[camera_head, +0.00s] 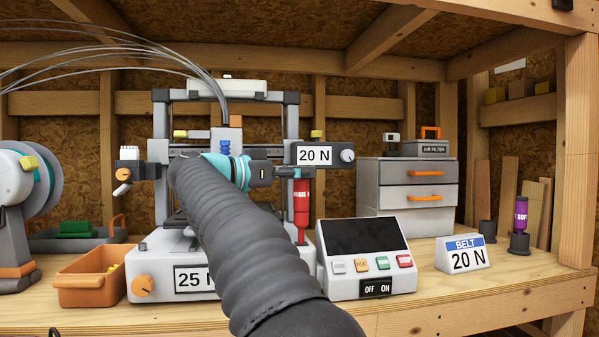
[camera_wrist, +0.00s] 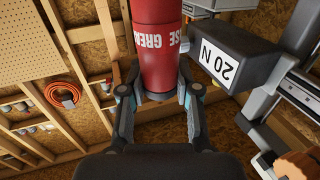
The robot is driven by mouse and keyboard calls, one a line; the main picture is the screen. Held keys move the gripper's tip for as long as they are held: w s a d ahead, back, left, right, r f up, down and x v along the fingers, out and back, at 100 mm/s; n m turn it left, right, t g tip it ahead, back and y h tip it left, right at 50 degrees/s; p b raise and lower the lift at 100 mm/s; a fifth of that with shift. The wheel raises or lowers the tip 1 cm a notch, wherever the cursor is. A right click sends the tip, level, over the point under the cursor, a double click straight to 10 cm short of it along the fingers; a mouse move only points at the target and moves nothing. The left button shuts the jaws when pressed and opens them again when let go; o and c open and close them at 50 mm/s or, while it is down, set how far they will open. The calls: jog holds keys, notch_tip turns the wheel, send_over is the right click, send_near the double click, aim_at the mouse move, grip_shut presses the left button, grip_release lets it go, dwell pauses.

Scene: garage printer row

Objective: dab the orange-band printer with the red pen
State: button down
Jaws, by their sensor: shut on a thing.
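The red pen (camera_head: 301,207), a red tube with white lettering that reads GREASE in the wrist view (camera_wrist: 158,50), is held upright, its narrow tip pointing down. My gripper (camera_head: 288,172) is shut on its upper part; both fingers close around it in the wrist view (camera_wrist: 160,97). One printer (camera_head: 290,115) is in view, with a grey frame, an orange block on top and signs reading 20 N and 25 N. No clear orange band shows on it. The pen is in front of the printer's right side; whether it touches cannot be told. My arm hides the printer's middle.
A control box (camera_head: 365,247) with coloured buttons stands just right of the pen. Beyond it are a BELT 20 N sign (camera_head: 466,254), grey drawers (camera_head: 407,187) and a purple SOFT tube (camera_head: 520,215). An orange bin (camera_head: 92,288) and spools (camera_head: 40,185) are left.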

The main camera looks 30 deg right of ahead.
jog(key=shift+r+p, duration=0.45)
jog(key=shift+p, duration=0.05)
jog(key=shift+f+b, duration=0.3)
jog(key=shift+f, duration=0.25)
dwell(0.6)
jog(key=shift+r+p, duration=0.6)
jog(key=shift+p, duration=0.15)
dwell(0.5)
